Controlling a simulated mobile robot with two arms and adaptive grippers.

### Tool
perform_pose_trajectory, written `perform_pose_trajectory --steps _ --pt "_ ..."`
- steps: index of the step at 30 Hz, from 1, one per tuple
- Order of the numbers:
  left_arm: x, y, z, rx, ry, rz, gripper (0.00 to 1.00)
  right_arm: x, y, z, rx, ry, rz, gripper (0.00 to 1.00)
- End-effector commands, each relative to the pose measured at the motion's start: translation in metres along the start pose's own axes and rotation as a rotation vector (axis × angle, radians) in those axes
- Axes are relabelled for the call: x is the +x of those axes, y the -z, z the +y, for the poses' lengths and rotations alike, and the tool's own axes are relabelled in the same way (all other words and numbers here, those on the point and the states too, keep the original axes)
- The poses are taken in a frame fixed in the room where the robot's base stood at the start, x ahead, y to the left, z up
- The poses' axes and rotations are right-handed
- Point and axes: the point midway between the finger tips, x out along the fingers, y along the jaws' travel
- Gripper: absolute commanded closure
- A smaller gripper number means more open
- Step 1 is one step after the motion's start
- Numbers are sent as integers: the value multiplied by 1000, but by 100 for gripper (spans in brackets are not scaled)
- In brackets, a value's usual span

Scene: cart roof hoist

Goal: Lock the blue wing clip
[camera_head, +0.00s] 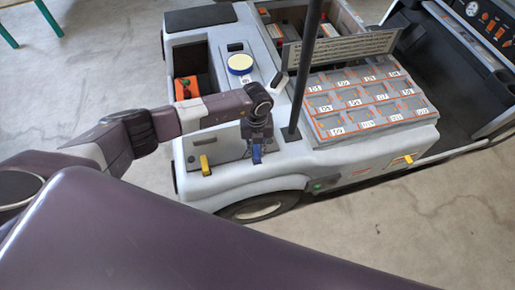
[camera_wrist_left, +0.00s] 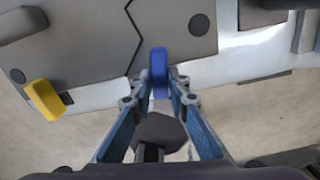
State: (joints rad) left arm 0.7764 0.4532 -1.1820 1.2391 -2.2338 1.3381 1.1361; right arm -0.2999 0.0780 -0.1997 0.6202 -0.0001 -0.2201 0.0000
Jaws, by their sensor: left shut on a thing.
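The blue wing clip (camera_wrist_left: 159,72) shows in the left wrist view as a narrow upright blue piece on the edge of a grey panel (camera_wrist_left: 90,40). My left gripper (camera_wrist_left: 161,95) is shut on it, with a fingertip at each side of its lower part. In the head view the left gripper (camera_head: 257,150) is at the cart's near side, and the blue clip (camera_head: 257,154) shows small at its tips. How the clip's hidden part sits on the panel cannot be told. My right gripper is not in view.
A yellow clip (camera_head: 205,165) is left of the gripper; it also shows in the left wrist view (camera_wrist_left: 44,99). A dark post (camera_head: 305,70) stands right of my arm. Numbered trays (camera_head: 365,100) lie beyond it. Another yellow clip (camera_head: 408,159) is further right.

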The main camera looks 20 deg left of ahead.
Motion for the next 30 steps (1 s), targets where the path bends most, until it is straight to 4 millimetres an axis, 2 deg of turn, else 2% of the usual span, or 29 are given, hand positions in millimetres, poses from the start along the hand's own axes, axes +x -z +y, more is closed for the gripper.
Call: perform_pose_trajectory --steps 12,28,29,30 --pt "-1 0 2 -178 0 -1 100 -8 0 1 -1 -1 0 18" --pt "0 0 2 -200 1 -1 100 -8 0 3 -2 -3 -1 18" --pt "0 0 2 -200 1 -1 82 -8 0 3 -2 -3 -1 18" --pt "0 0 2 -200 1 -1 78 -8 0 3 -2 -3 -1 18"
